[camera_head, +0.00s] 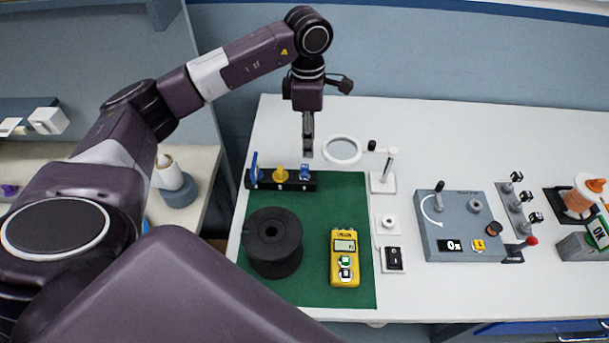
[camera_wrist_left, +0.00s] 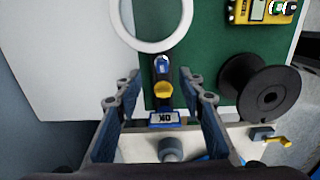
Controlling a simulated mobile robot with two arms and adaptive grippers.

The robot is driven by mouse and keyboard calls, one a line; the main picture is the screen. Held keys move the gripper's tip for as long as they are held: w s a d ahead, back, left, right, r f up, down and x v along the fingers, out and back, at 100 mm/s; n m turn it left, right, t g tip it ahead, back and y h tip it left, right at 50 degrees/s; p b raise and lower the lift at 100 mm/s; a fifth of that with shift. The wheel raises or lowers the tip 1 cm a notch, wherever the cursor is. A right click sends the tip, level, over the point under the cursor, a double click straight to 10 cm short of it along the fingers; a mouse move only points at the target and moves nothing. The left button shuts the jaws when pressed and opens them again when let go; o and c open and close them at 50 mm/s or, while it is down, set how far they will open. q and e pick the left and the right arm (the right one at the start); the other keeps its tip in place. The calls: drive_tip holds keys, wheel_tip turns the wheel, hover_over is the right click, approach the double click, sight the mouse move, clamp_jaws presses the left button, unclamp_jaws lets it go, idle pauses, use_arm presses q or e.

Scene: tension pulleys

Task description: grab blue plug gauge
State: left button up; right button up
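A black rack (camera_head: 268,180) lies at the back left edge of the green mat. A small blue piece (camera_head: 305,171), apparently the blue plug gauge, stands at its right end. A yellow piece (camera_head: 281,173) is in the middle, and an upright blue plate (camera_head: 255,169) is at the left end. The left wrist view shows the blue piece (camera_wrist_left: 162,64), the yellow piece (camera_wrist_left: 163,90) and the blue plate, marked OK (camera_wrist_left: 166,118). My left gripper (camera_head: 308,153) points down near the right end. In the wrist view its fingers (camera_wrist_left: 160,82) are apart, with nothing gripped. My right gripper is out of view.
A black spool (camera_head: 272,243) and a yellow meter (camera_head: 345,257) rest on the mat (camera_head: 340,195). A white stand (camera_head: 384,183) and a grey control box (camera_head: 459,226) are farther right. The table behind the ring is clear.

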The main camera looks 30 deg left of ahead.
sight(305, 166)
use_arm(q)
drive_tip(key=shift+a+f+b, duration=0.25)
drive_tip(key=shift+f+b, duration=0.2)
drive_tip(key=shift+f, duration=0.7)
drive_tip(key=shift+f+b, duration=0.2)
drive_tip(key=shift+b, duration=0.1)
drive_tip(key=shift+s+d+f, duration=0.1)
drive_tip(key=shift+s+f, duration=0.1)
drive_tip(key=shift+f, duration=0.15)
drive_tip(key=shift+f+p, duration=0.65)
drive_tip(key=shift+f, duration=0.25)
drive_tip(key=f+p, duration=0.1)
drive_tip(key=f, duration=0.1)
drive_tip(key=f+p, duration=0.1)
drive_tip(key=f, duration=0.1)
drive_tip(key=shift+s+p, duration=0.25)
drive_tip(key=shift+p, duration=0.05)
drive_tip(key=shift+f, duration=0.6)
drive_tip(key=shift+w, duration=0.1)
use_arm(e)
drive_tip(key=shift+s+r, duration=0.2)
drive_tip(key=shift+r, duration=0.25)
